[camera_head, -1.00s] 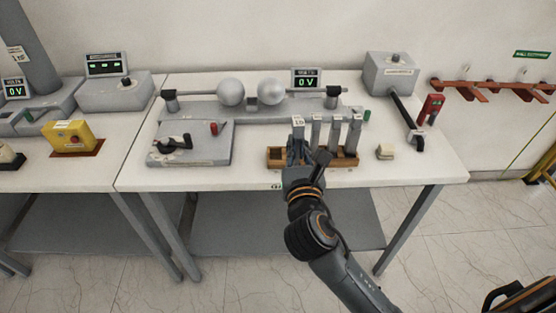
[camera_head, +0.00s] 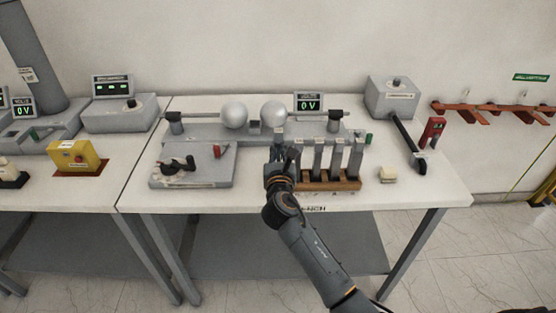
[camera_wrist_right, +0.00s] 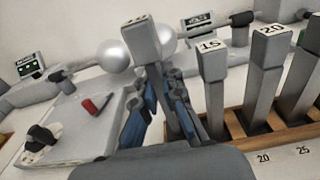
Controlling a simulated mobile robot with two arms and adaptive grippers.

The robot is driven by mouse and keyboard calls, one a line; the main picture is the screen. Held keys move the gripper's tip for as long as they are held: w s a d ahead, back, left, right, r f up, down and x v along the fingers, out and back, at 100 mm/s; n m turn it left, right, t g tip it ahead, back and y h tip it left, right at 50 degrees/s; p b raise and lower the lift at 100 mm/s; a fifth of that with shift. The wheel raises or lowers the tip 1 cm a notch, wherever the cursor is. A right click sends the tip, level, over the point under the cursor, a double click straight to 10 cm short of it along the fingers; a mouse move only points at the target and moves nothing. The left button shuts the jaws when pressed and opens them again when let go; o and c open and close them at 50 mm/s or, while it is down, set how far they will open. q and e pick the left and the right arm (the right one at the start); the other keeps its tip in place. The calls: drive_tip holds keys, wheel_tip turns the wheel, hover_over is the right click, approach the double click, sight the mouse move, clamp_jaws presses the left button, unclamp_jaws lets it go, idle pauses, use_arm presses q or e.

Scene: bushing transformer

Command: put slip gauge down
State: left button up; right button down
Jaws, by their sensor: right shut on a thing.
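My right gripper (camera_head: 281,155) is shut on a grey upright slip gauge (camera_head: 279,135). In the right wrist view, the gauge (camera_wrist_right: 143,42) rises between the blue-sided fingers (camera_wrist_right: 160,108), and its lower end is hidden. The gripper is at the left end of the wooden rack (camera_head: 332,186). Several other grey gauges stand upright in the rack, including ones labelled 15 (camera_wrist_right: 211,75) and 20 (camera_wrist_right: 267,75). The gripper hides the rack's left end, so I cannot tell whether the held gauge touches it. My left gripper is not in view.
The sphere gap (camera_head: 254,115) stands behind the gripper. A grey control plate (camera_head: 195,167) with a black handle lies to the left. A small cream block (camera_head: 387,175) sits right of the rack. The white table's front strip (camera_head: 400,195) is clear.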

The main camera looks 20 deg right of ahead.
sight(278, 160)
drive_tip(key=shift+w+f, duration=0.2)
drive_tip(key=shift+w, duration=0.05)
wheel_tip(278, 160, down, 2)
drive_tip(key=shift+f, duration=0.25)
drive_tip(key=shift+s+f, duration=0.4)
drive_tip(key=shift+f, duration=0.05)
drive_tip(key=c, duration=1.6)
unclamp_jaws()
drive_tip(key=shift+w+f+b, duration=0.15)
drive_tip(key=shift+f+b, duration=0.1)
drive_tip(key=shift+b, duration=0.05)
drive_tip(key=shift+o, duration=0.7)
drive_tip(key=shift+w+d+f, duration=0.1)
drive_tip(key=shift+w, duration=0.35)
drive_tip(key=shift+s+r, duration=0.35)
drive_tip(key=shift+s, duration=0.15)
drive_tip(key=v, duration=1.1)
drive_tip(key=shift+s+b, duration=0.15)
drive_tip(key=shift+b, duration=0.15)
